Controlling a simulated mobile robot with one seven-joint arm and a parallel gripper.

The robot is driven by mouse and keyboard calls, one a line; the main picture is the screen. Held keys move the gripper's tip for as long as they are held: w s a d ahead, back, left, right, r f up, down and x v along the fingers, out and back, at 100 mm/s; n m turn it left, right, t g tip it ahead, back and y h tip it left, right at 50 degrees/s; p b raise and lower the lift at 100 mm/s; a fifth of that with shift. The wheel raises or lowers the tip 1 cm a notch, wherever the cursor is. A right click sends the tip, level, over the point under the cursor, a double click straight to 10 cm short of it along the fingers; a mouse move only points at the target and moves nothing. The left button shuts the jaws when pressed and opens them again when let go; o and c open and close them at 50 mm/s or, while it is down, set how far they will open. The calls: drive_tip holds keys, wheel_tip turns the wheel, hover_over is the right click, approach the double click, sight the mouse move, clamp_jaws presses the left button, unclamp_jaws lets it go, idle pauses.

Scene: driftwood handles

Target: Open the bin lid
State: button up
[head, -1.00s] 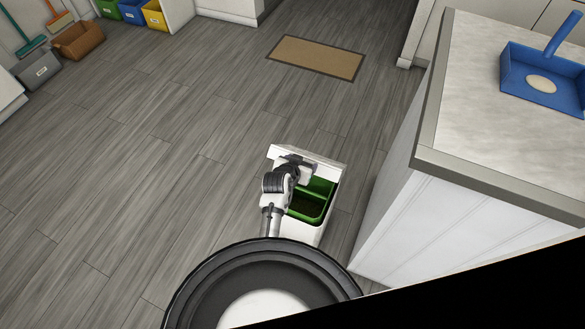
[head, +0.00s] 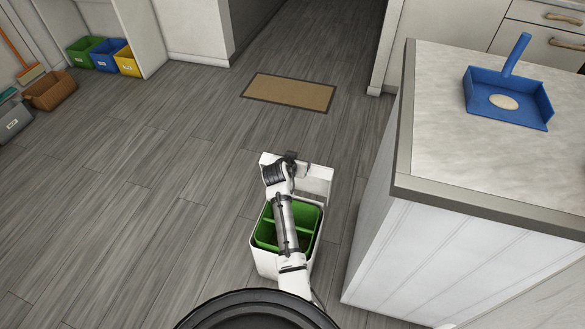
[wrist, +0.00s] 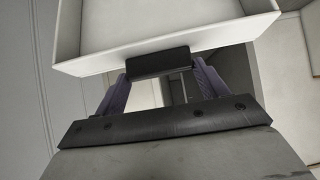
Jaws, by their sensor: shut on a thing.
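The white bin (head: 264,262) stands on the floor left of the counter, with its top uncovered. Its green divided inner bucket (head: 303,219) shows, partly hidden behind my arm. The white lid (head: 318,182) is swung up at the bin's far side, and its shallow underside tray faces the head camera. In the wrist view the lid (wrist: 95,35) fills the top, with a dark block handle (wrist: 158,62) on its edge. My gripper (wrist: 160,72) has a finger on each side of this handle and is shut on it. In the head view my gripper (head: 290,158) is at the lid's far edge.
A counter (head: 400,150) with a blue dustpan (head: 515,108) on it stands close to the bin's right. A brown mat (head: 288,93) lies farther back. Green, blue and yellow bins (head: 104,55) stand at the far left. The floor on the left is clear.

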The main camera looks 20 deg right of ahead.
drive_tip(key=shift+w+d+r, duration=0.1)
drive_tip(key=shift+w+r, duration=0.05)
drive_tip(key=shift+r, duration=0.05)
drive_tip(key=o, duration=1.4)
drive_tip(key=shift+f, duration=0.1)
drive_tip(key=b+v, duration=0.1)
drive_tip(key=v, duration=1.3)
drive_tip(key=shift+b, duration=0.3)
drive_tip(key=shift+d, duration=0.1)
